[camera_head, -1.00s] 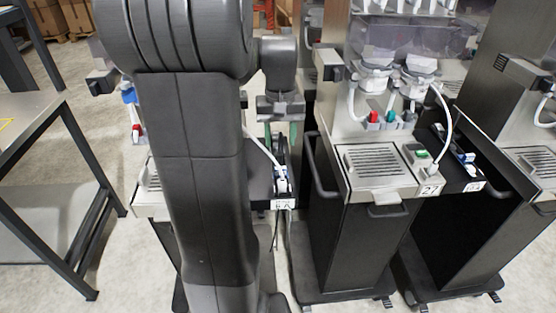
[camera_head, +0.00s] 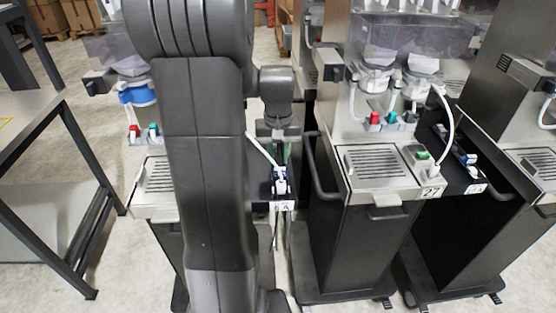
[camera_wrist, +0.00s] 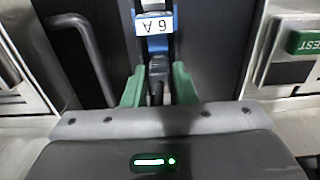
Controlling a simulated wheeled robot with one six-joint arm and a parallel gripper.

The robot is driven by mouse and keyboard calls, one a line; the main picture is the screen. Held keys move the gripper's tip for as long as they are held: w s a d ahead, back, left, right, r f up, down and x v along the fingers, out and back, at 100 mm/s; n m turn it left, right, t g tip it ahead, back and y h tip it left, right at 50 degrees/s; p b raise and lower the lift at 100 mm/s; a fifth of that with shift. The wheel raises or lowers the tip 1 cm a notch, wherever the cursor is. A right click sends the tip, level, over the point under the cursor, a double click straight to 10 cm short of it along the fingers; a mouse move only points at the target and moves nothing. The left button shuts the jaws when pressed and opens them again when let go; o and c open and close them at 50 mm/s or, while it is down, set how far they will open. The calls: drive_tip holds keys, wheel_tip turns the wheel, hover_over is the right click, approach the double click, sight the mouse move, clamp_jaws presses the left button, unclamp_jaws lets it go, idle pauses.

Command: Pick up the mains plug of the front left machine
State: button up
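In the wrist view a dark plug (camera_wrist: 158,72) sits at a blue socket (camera_wrist: 144,45) below an upside-down label reading 6A (camera_wrist: 155,25). The label also shows in the head view (camera_head: 281,206), on the front left machine (camera_head: 150,212), with a white-and-blue connector (camera_head: 280,184) just above it. My gripper (camera_wrist: 158,88) has green fingers, one on each side of the dark plug, with visible gaps; it is open and not closed on it. In the head view my gripper (camera_head: 284,152) is partly hidden and hangs close above the connector. My arm covers much of this machine.
Another machine (camera_head: 385,165) stands close on the right, with a black side handle (camera_head: 318,170) near my gripper. A metal table (camera_head: 35,120) stands at the left. A green button block (camera_wrist: 304,42) is at the wrist view's right.

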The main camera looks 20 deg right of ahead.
sight(278, 154)
clamp_jaws()
drive_tip(key=shift+r, duration=0.15)
wheel_tip(278, 154, up, 10)
drive_tip(key=shift+f, duration=0.1)
drive_tip(key=shift+r+p, duration=1.05)
drive_tip(key=shift+p, duration=0.15)
idle(0.8)
wheel_tip(278, 154, up, 3)
drive_tip(key=p, duration=0.3)
drive_tip(key=shift+f, duration=0.1)
